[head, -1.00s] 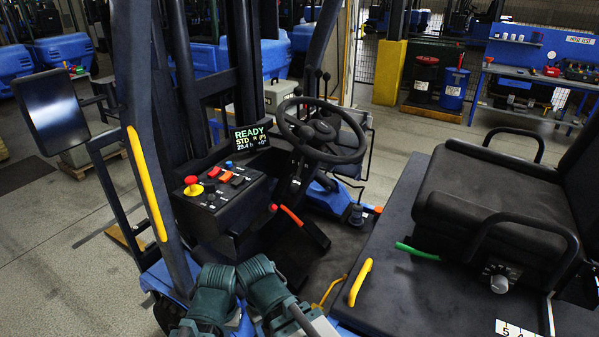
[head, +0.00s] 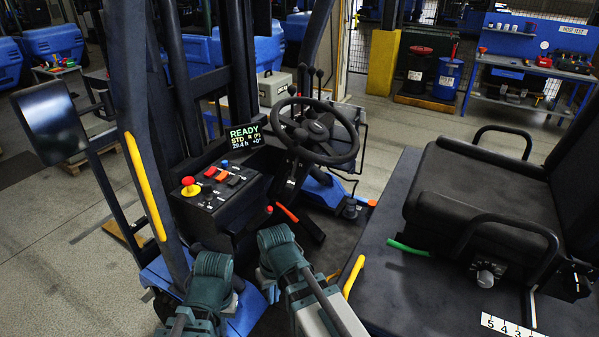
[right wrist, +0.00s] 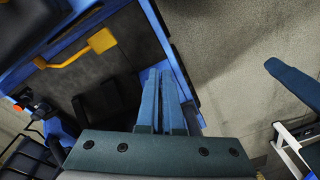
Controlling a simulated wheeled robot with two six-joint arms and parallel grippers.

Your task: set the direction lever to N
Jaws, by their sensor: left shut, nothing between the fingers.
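The direction lever cannot be picked out for certain. The area around the black steering wheel (head: 357,147) and its column is dark and partly covered by the rim. The display (head: 244,137) reads READY and STD, with a small orange letter that looks like R and a (P). My left gripper (head: 210,268) is shut and empty, low in front of the button console. My right gripper (head: 277,240) is right of it, below the wheel and apart from it. In the right wrist view its fingers (right wrist: 166,105) lie close together with nothing seen between them.
The button console (head: 215,190) carries a red knob on yellow. An orange-red lever (head: 287,213) stands near the floor. A yellow grab handle (head: 353,276) and the seat (head: 485,200) are at the right. The mast post with a yellow handle (head: 145,186) is at the left.

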